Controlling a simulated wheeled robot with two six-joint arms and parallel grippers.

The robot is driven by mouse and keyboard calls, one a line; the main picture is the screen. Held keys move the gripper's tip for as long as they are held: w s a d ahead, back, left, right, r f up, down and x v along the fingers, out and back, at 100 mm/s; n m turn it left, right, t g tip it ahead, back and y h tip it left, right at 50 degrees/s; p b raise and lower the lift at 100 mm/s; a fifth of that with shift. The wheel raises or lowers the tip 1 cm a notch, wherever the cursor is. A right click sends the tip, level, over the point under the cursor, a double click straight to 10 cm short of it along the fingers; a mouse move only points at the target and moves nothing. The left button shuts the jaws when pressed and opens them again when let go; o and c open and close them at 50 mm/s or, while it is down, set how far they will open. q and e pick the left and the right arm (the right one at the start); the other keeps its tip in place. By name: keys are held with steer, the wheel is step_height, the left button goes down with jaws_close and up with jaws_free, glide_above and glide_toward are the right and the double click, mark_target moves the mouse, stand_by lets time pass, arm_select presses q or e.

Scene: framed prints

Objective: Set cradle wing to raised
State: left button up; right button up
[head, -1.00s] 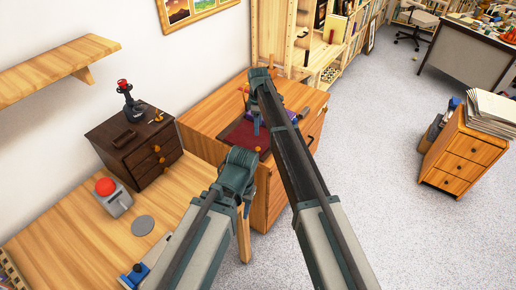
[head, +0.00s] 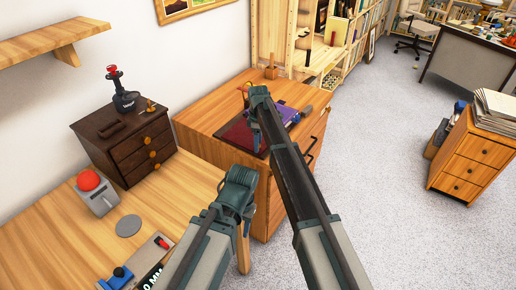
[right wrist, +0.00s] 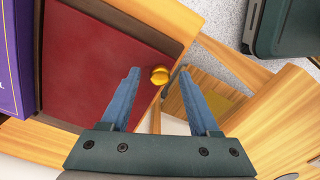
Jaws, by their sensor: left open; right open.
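A dark red panel with a darker border, which looks like the cradle wing, lies on the wooden cabinet top in the head view (head: 233,138). It fills the left of the right wrist view (right wrist: 105,65). A round brass knob (right wrist: 159,75) sits at its edge. My right gripper (head: 257,148) points down over the panel and partly hides it. In the right wrist view its open fingers (right wrist: 162,72) have the knob between their tips in the picture; I cannot tell the depth gap. My left gripper (head: 246,222) is open and empty in front of the cabinet, its fingers mostly hidden.
A purple object (head: 287,114) lies beside the panel. The wooden cabinet (head: 222,109) stands against the wall. At left are a dark drawer box (head: 122,143) with a joystick (head: 121,92) on it, and a red button (head: 88,180) on a wooden table.

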jaws_close()
stand_by(0.4)
stand_by(1.1)
